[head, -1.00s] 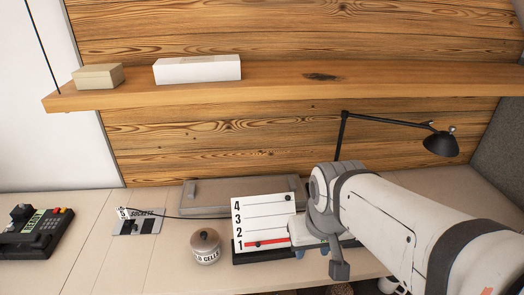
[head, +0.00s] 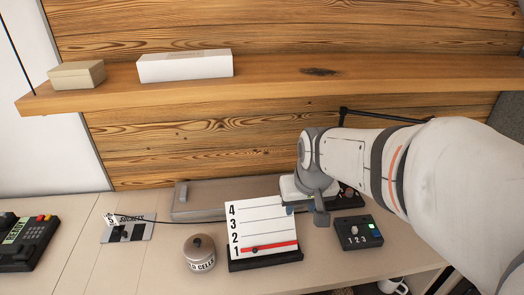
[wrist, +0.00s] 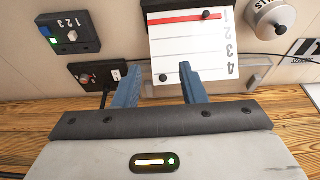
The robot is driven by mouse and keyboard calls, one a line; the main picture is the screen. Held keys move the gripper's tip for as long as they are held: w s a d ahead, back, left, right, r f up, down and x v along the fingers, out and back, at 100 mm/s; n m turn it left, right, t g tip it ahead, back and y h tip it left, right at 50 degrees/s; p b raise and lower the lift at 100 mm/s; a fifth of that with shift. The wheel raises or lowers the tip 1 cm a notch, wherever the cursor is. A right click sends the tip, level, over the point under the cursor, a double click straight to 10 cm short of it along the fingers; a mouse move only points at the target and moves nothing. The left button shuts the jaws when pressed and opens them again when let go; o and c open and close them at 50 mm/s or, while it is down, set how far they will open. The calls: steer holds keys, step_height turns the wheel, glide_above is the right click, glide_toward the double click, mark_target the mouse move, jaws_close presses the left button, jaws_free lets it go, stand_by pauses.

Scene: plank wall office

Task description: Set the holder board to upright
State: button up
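The holder board (head: 262,227) is a white panel numbered 1 to 4 with a red bar across row 1, set in a black base (head: 265,262) on the desk. It appears to lean back; its exact tilt is unclear. My gripper (head: 290,207) is at its upper right corner in the head view, partly hidden by my arm. In the wrist view my gripper (wrist: 158,88) has its two blue fingers apart. One finger overlaps the 4 end of the board (wrist: 190,48) and the other lies just past its side edge. Contact cannot be told.
A lidded jar (head: 199,254) stands left of the board. A small black box (head: 357,232) marked 1 2 3 with a green light stands to its right. A grey case (head: 205,201) lies behind. A wooden shelf (head: 270,85) hangs above.

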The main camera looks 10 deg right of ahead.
steer(key=w+f, duration=0.3)
steer(key=w, duration=0.6)
glide_above(285, 212)
steer(key=shift+t, duration=0.4)
step_height(285, 212, down, 7)
steer(key=shift+d+r+b, duration=0.1)
steer(key=shift+r+b, duration=0.1)
steer(key=shift+b, duration=0.2)
jaws_close()
